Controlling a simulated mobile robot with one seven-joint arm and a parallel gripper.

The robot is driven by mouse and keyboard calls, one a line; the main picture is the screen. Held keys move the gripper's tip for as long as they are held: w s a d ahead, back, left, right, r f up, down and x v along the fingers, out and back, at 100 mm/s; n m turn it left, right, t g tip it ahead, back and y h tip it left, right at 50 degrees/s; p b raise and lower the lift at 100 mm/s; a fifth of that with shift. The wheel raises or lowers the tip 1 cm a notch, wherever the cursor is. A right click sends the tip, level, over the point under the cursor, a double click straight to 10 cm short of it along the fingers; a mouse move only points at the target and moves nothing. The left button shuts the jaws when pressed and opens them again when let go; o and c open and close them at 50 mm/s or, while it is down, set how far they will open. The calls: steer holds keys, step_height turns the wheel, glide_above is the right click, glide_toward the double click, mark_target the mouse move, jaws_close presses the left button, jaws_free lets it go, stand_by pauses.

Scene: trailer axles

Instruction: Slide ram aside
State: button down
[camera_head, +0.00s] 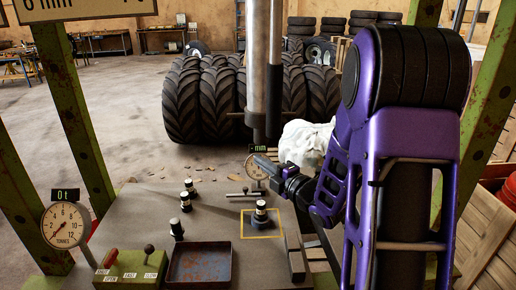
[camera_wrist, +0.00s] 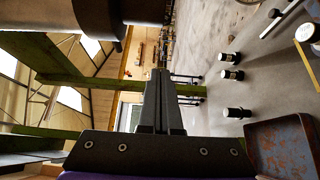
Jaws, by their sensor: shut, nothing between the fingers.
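The ram (camera_head: 274,95) is a tall vertical metal cylinder hanging from above at the top centre of the head view. Its narrower lower end comes down close to my gripper (camera_head: 259,161). In the wrist view a dark round body, likely the ram (camera_wrist: 110,22), crosses the top left. My gripper's two fingers (camera_wrist: 159,75) are together and empty, pointing away over the bench. In the head view the fingertips overlap the area just below the ram's end; I cannot tell whether they touch it.
The bench (camera_head: 140,215) bears several small dark-and-pale cylinders, one inside a yellow square outline (camera_head: 262,237). A rusty tray (camera_head: 200,263), a lever box (camera_head: 131,265) and a dial gauge (camera_head: 63,224) are at the front. Green posts (camera_head: 75,120) frame the bench. Big tyres (camera_head: 205,97) stand behind.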

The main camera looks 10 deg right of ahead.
steer(key=w+p, duration=0.1)
steer(key=w, duration=0.8)
steer(key=shift+w+p, duration=0.15)
steer(key=shift+p, duration=0.2)
steer(key=shift+d, duration=0.2)
